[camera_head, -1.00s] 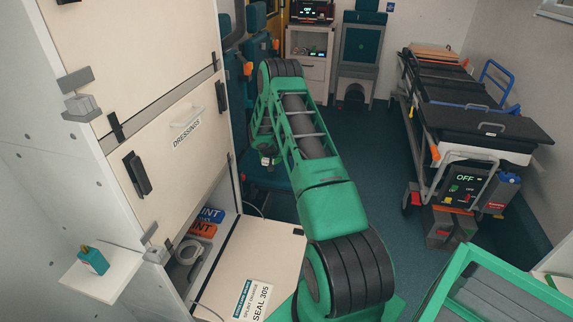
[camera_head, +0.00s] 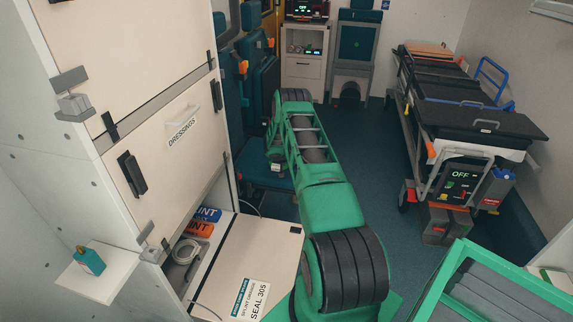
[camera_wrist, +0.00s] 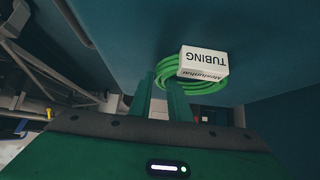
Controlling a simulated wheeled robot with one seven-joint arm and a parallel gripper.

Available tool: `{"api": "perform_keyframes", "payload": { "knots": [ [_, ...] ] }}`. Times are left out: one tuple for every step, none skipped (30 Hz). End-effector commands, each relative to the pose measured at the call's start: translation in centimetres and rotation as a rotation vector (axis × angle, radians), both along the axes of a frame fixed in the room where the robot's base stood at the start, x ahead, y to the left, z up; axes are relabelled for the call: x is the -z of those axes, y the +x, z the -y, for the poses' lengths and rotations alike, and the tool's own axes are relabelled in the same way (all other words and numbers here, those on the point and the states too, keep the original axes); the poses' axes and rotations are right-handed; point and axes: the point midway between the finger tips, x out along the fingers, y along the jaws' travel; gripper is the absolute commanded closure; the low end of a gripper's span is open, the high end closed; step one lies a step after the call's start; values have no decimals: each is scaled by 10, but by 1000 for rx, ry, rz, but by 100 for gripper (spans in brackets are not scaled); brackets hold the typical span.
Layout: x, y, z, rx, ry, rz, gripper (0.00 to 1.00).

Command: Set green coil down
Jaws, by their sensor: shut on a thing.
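The green coil (camera_wrist: 205,82) shows in the wrist view as a bundle of green loops with a white box-shaped tag (camera_wrist: 204,62) reading TUBING, upside down in the picture. My gripper (camera_wrist: 163,88) has its two green fingers at the coil's left side and is shut on it. The exact grip point is partly hidden by the fingers. A broad dark teal surface fills the view behind the coil; I cannot tell whether the coil touches it.
A teal seat (camera_head: 262,176) stands beside my arm. The open compartment door (camera_head: 255,245) is at lower left, below the DRESSINGS cabinet (camera_head: 175,140). A stretcher (camera_head: 465,118) stands at right. Blue floor (camera_head: 375,150) is clear between.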

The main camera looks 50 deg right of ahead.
Motion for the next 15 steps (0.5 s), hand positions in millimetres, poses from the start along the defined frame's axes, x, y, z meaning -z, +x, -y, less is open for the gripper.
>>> {"api": "perform_keyframes", "payload": {
  "knots": [
    [-1,0,0,-1,0,1,100],
    [-1,0,0,0,0,0,100],
    [-1,0,0,0,0,0,100],
    [-1,0,0,0,0,0,100],
    [0,0,0,0,0,0,100],
    [0,0,0,0,0,0,100],
    [1,0,0,-1,0,-1,100],
    [0,0,0,-1,0,-1,76],
    [0,0,0,-1,0,-1,66],
    [0,0,-1,-1,0,-1,64],
    [0,0,-1,-1,0,-1,64],
    [0,0,-1,-1,0,-1,64],
    [0,0,-1,-1,0,-1,64],
    [0,0,-1,-1,0,-1,64],
    [0,0,-1,-1,0,-1,64]
  ]
}}
